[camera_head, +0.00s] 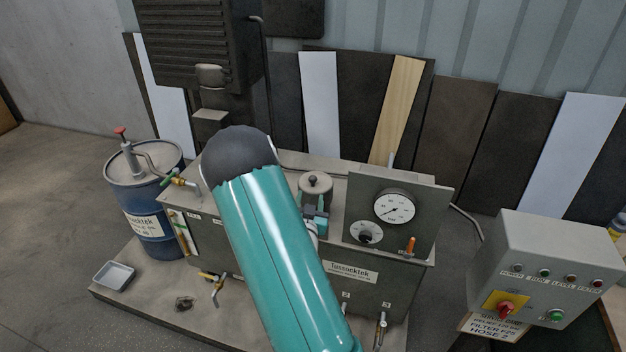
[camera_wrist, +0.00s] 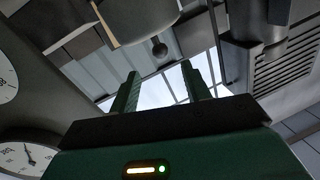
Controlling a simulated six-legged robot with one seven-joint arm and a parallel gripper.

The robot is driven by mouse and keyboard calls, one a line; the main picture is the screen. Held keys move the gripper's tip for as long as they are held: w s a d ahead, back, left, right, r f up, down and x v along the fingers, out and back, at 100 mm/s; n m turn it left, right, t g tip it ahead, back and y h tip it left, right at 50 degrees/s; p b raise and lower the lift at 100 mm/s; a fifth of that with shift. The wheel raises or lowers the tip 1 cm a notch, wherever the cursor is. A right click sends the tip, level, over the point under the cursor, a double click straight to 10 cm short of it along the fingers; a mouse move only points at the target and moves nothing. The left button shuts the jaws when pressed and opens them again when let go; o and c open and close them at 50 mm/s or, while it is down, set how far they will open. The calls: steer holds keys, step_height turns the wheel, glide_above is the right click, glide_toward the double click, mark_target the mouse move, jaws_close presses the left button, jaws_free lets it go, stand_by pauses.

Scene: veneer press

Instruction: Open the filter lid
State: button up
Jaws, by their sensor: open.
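The filter lid (camera_head: 315,183) is a round grey cap with a dark knob on top, on the tank top at the middle of the head view. In the wrist view the lid (camera_wrist: 140,22) is at the top, with its ball-shaped knob (camera_wrist: 159,47) hanging into the picture. My gripper (camera_head: 316,215) is just in front of the lid in the head view, partly hidden by my teal arm. In the wrist view my gripper's fingers (camera_wrist: 161,84) are apart, with nothing between them. The knob appears beyond the fingertips; I cannot tell the exact gap.
A panel with a pressure gauge (camera_head: 394,207) stands right of the lid. The grey tank (camera_head: 350,287) sits on a plinth, with a blue drum (camera_head: 150,228) at its left. A dark ribbed motor (camera_head: 190,42) rises behind. A control box (camera_head: 545,265) is at the right.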

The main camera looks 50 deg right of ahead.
mark_target(312, 182)
steer(key=x, duration=1)
steer(key=shift+c, duration=0.4)
jaws_close()
